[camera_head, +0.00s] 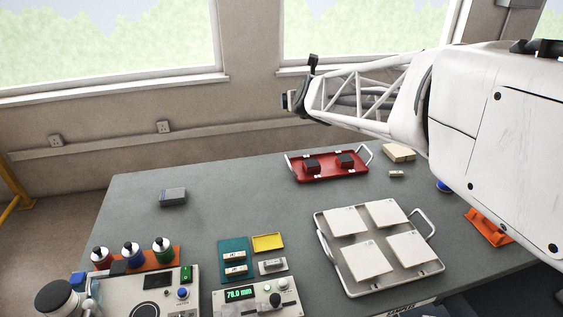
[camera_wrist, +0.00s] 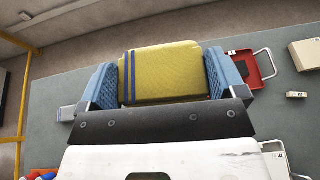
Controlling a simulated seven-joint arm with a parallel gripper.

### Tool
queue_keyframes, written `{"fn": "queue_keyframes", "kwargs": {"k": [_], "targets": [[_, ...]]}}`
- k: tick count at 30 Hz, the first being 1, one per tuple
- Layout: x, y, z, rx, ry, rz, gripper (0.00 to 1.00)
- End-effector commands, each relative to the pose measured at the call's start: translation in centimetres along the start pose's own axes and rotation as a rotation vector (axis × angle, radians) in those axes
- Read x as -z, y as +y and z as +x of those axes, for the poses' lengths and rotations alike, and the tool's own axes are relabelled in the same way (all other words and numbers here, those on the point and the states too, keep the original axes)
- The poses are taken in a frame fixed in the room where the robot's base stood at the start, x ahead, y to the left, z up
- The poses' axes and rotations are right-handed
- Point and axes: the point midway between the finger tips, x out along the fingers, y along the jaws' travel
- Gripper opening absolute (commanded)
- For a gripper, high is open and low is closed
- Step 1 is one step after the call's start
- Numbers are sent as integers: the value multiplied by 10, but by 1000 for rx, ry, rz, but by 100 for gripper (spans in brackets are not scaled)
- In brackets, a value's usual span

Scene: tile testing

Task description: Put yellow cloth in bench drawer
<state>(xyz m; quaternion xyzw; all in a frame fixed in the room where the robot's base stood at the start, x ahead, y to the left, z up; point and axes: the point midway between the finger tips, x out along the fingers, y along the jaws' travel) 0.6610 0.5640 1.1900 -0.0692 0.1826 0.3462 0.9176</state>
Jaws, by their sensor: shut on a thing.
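In the wrist view, my gripper (camera_wrist: 162,80) is shut on the yellow cloth (camera_wrist: 165,62), a folded pad with dark blue stripes near its left side. The blue finger pads press on its left and right ends. The cloth is held above the grey bench (camera_wrist: 60,95). No open drawer can be made out in either view.
A red tray (camera_head: 328,178) with two dark blocks stands at the back. A pale tray (camera_head: 350,288) with several white tiles is at the front right. Bottles (camera_head: 130,255) and a gauge unit (camera_head: 255,300) stand front left. A grey box (camera_head: 173,197) sits amid free bench at left.

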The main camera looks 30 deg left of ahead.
Motion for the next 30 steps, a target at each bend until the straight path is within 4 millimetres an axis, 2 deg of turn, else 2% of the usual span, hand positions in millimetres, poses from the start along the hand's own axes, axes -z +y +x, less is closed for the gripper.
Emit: {"fn": "queue_keyframes", "kwargs": {"k": [14,30], "targets": [[11,11,-6,-40,-1,-15,67],[34,37,-21,-150,-1,-60,67]]}}
